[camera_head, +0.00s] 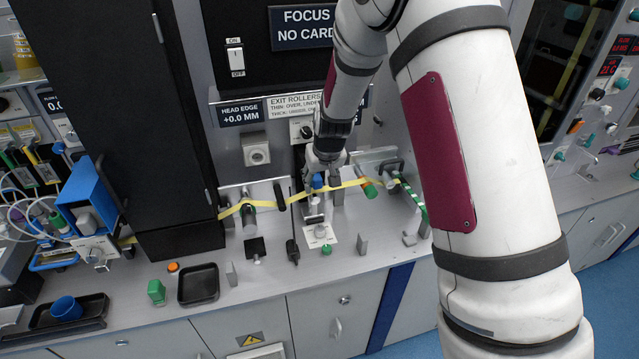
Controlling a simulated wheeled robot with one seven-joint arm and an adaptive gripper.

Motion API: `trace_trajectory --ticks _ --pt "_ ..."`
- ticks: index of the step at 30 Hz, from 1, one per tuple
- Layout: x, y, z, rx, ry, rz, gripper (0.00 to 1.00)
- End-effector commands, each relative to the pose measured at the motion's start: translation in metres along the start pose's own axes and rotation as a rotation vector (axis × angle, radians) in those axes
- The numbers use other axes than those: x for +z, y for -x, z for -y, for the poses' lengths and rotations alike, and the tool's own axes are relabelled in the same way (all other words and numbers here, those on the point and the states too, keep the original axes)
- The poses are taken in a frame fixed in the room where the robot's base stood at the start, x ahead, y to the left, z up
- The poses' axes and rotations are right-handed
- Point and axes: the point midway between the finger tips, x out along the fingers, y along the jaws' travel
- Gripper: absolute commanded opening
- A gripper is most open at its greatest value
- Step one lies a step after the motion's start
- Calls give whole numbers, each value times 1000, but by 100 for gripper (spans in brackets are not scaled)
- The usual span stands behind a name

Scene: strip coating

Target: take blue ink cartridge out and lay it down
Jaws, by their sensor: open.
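My arm reaches down from the upper right, and my gripper (323,188) points down at the machine's middle, over the yellow strip. Its fingers are open. A small blue piece (317,181), which looks like the blue ink cartridge, shows between the fingers, upright above a pale block. The fingers seem to be on either side of it; I cannot tell whether they touch it. Its lower part is hard to make out.
The yellow strip (265,204) runs over rollers on both sides of my gripper. On the bench in front are a black tray (198,284), a green block (156,291) and an orange knob (173,267).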

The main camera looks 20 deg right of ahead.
Motion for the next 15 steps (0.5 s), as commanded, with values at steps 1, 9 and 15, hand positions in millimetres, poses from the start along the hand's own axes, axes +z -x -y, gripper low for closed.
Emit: trace_trajectory --ticks 1,9,15 --pt "0 -7 0 0 -1 2 47" --pt "0 -24 0 0 -2 0 47" --pt "0 -24 0 0 -2 -1 47"
